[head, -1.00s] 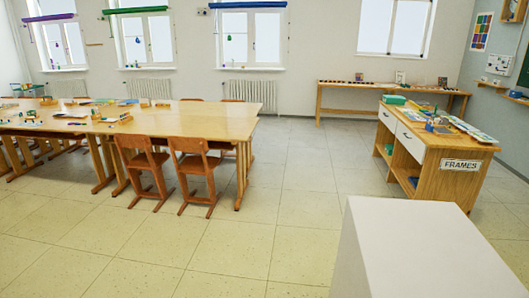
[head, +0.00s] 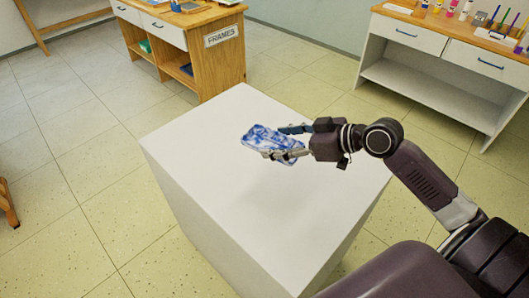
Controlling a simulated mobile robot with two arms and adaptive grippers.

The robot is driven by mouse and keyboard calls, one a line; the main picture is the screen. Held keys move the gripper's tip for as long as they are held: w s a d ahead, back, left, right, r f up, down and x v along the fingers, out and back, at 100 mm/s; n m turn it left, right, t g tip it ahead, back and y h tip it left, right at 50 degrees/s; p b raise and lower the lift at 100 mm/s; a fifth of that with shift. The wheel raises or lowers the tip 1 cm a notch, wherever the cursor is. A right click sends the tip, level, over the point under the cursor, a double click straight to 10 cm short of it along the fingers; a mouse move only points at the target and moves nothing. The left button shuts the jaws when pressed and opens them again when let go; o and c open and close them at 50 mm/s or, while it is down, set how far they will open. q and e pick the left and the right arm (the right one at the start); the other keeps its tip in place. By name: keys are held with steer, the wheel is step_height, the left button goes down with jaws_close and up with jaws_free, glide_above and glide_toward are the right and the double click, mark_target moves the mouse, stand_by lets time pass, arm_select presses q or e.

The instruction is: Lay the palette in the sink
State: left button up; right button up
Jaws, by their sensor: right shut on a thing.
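The palette (head: 257,137) is a small white slab with blue smears, in the head view above the top of the white block. My right gripper (head: 277,143) is shut on its right part, with one finger on the far side and one on the near side. The fingers hide some of the palette. A soft shadow lies on the block top below; I cannot tell how far the palette is above it. My left gripper is out of view. No sink shows in this view.
The white block (head: 205,150) has a bare top otherwise. A wooden cabinet marked FRAMES (head: 217,62) stands behind it. A white drawer table (head: 425,90) with paint bottles and brushes is at the upper right. The tiled floor (head: 75,190) on the left is mostly clear.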

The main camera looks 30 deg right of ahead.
steer(key=w+d+r+m+h, duration=0.1)
steer(key=w+d+r+m, duration=0.1)
steer(key=w+d+r, duration=0.15)
steer(key=t, duration=0.1)
glide_above(284, 170)
steer(key=shift+h, duration=0.4)
step_height(284, 170, down, 15)
steer(key=shift+s+r, duration=0.1)
steer(key=shift+f, duration=0.7)
step_height(284, 170, down, 3)
steer(key=shift+f, duration=0.35)
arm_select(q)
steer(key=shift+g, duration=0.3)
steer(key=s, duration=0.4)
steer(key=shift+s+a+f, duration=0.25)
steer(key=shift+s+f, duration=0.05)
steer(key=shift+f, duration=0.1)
